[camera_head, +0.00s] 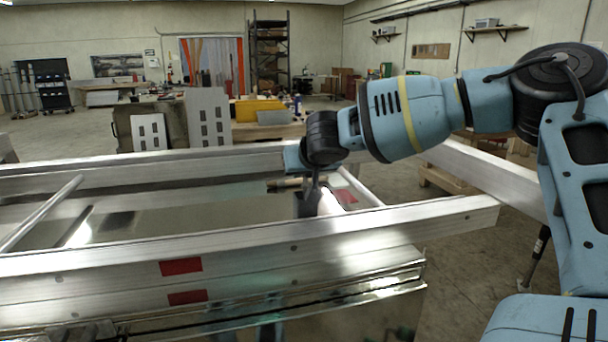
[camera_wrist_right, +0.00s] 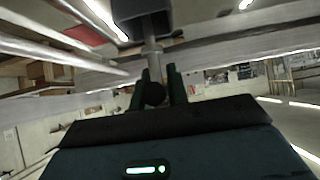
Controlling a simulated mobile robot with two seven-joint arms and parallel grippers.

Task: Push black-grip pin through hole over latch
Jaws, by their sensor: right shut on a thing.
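In the right wrist view my right gripper (camera_wrist_right: 158,86) is shut on the black grip (camera_wrist_right: 153,95) of a pin. The pin's grey metal shaft (camera_wrist_right: 151,55) runs away from the fingers to a dark block (camera_wrist_right: 143,14), probably the latch part. The shaft's far end is hidden at the block, so I cannot tell whether it is in a hole. In the head view my right arm reaches in from the right, with its wrist (camera_head: 324,137) above the trailer frame. A dark grey upright piece (camera_head: 306,203) stands below it behind the near rail. My left gripper is not in view.
The near aluminium rail (camera_head: 230,250) with red reflectors (camera_head: 181,267) crosses the front. A far rail (camera_head: 150,170) and a slanted bar (camera_head: 42,212) lie behind it. A workbench (camera_head: 268,130) with panels stands beyond. Open floor lies behind the trailers.

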